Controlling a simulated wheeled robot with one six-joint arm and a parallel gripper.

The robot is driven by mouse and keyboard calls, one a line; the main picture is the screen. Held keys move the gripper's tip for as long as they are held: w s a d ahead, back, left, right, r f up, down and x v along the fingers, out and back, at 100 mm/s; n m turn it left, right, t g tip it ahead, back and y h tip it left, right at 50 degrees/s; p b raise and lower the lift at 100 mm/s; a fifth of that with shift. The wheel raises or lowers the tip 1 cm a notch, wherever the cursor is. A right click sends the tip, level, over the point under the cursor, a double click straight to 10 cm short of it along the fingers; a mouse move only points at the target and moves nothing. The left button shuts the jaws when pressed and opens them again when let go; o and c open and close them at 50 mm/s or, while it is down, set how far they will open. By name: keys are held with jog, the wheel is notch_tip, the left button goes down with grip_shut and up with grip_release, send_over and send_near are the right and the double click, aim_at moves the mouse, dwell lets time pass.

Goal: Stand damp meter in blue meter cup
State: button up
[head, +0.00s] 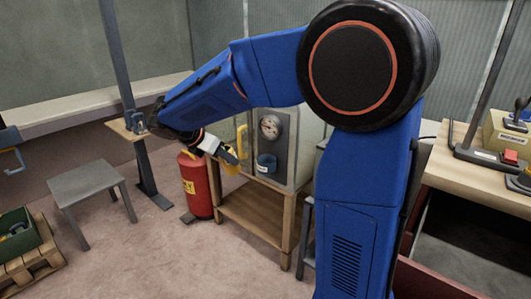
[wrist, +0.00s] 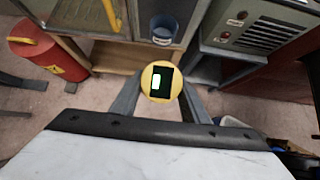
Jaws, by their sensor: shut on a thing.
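The damp meter is yellow with a dark face and a small lit screen. In the wrist view the damp meter (wrist: 160,82) is between the two grey fingers of my gripper (wrist: 160,98), which is shut on it. In the head view the damp meter (head: 230,160) is held in the air by my gripper (head: 229,152), left of the cup. The blue meter cup (head: 266,164) sits at the front of the gauge cabinet, below the round gauge. The cup (wrist: 163,30) also shows in the wrist view, beyond the meter and apart from it. Its inside looks dark.
The cabinet (head: 297,150) carries a round gauge (head: 270,126) and a yellow handle (head: 242,144). A red extinguisher (head: 196,185) stands left of the wooden stand (head: 250,215). A grey stool (head: 85,185) is farther left. The floor in front is clear.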

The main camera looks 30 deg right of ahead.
jog(key=w+d+f, duration=0.1)
jog(key=w+d, duration=0.1)
jog(key=d, duration=0.3)
jog(key=w+d+f, duration=0.1)
jog(key=w+d, duration=0.1)
jog(key=d, duration=0.4)
jog(key=w+d+f, duration=0.1)
jog(key=w+d, duration=0.1)
jog(key=d, duration=0.3)
jog(key=shift+d+f, duration=0.1)
jog(key=shift+d, duration=0.05)
jog(key=shift+w+d+f, duration=0.1)
jog(key=shift+d+f, duration=0.2)
jog(key=shift+f, duration=0.35)
jog(key=shift+w+d+f, duration=0.1)
jog(key=shift+d+f, duration=0.15)
jog(key=shift+f, duration=0.35)
jog(key=shift+w+d+f+g+y, duration=0.3)
jog(key=shift+d+y, duration=0.25)
jog(key=shift+y, duration=0.35)
jog(key=shift+w+d+f+g+y, duration=0.15)
jog(key=shift+d+g+y, duration=0.3)
jog(key=shift+y, duration=0.45)
jog(key=shift+s+f, duration=0.1)
jog(key=shift+f, duration=0.4)
